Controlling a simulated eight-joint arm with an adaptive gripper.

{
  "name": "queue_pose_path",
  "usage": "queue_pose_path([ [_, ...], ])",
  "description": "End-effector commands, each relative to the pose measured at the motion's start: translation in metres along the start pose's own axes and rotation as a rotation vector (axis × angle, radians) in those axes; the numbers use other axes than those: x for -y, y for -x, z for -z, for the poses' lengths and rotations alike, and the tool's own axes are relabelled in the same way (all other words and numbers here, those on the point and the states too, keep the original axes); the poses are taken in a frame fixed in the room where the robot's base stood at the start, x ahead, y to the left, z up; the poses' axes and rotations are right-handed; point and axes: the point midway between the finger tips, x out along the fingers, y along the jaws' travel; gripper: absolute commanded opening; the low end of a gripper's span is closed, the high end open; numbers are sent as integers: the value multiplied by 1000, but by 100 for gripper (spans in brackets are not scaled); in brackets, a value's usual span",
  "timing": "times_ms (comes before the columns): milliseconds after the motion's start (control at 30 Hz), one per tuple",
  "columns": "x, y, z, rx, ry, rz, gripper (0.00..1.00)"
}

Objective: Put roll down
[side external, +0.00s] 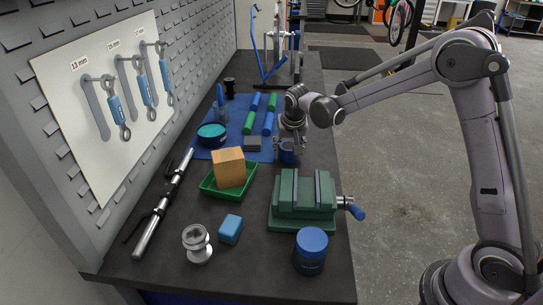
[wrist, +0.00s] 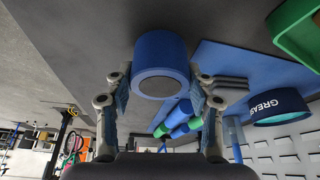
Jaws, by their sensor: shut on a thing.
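A blue roll (side external: 288,158) is between the fingers of my gripper (side external: 289,148), near the right edge of the dark workbench. The gripper is shut on the roll. The roll is low over the bench top, just right of the blue mat (side external: 228,112); I cannot tell whether its underside touches the bench. The fingers partly hide the roll in the side view.
Blue and green cylinders (side external: 268,123), a grey block (side external: 252,143) and a grease tin (side external: 211,134) are on the mat. A green tray (side external: 208,188) holds an orange block (side external: 229,167). A green vise (side external: 303,205) stands nearer the camera. Bare bench lies between tray and vise.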

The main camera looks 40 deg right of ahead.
Motion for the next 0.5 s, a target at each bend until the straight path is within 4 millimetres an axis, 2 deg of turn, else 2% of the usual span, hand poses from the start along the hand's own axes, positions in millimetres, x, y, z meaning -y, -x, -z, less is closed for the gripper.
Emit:
queue_pose_path([
  [400, 0, -5, -2, 0, 0, 0, 23],
  [433, 0, -5, -2, 0, 0, 0, 60],
  [500, 0, -5, -2, 0, 0, 0, 77],
])
